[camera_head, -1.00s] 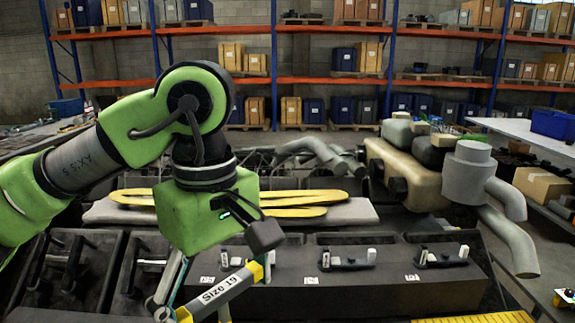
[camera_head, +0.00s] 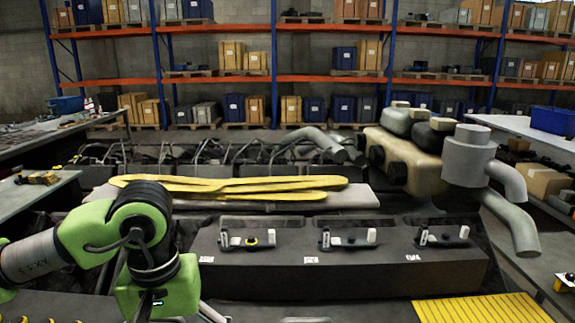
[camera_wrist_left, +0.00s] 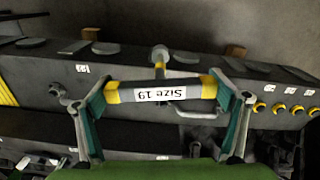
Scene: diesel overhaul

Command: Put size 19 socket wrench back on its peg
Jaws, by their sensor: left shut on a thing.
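The size 19 socket wrench (camera_wrist_left: 208,88) is a grey bar with yellow bands and a white "Size 19" label, upside down in the left wrist view. My left gripper (camera_wrist_left: 166,92) is shut on it, with one green-and-grey finger at each end. A grey and yellow stem rises from its middle, over a dark surface. In the head view my left wrist is at lower left, and the gripper's fingers and wrench are mostly below the frame. I cannot make out which peg is the wrench's own. My right gripper is in neither view.
A dark block (camera_head: 350,275) carries three dark holders (camera_head: 345,240) with white tags. Yellow-ringed parts (camera_wrist_left: 280,108) sit in a row at right in the wrist view. Long yellow parts (camera_head: 230,188) lie behind the block. A yellow grate (camera_head: 480,310) is at lower right.

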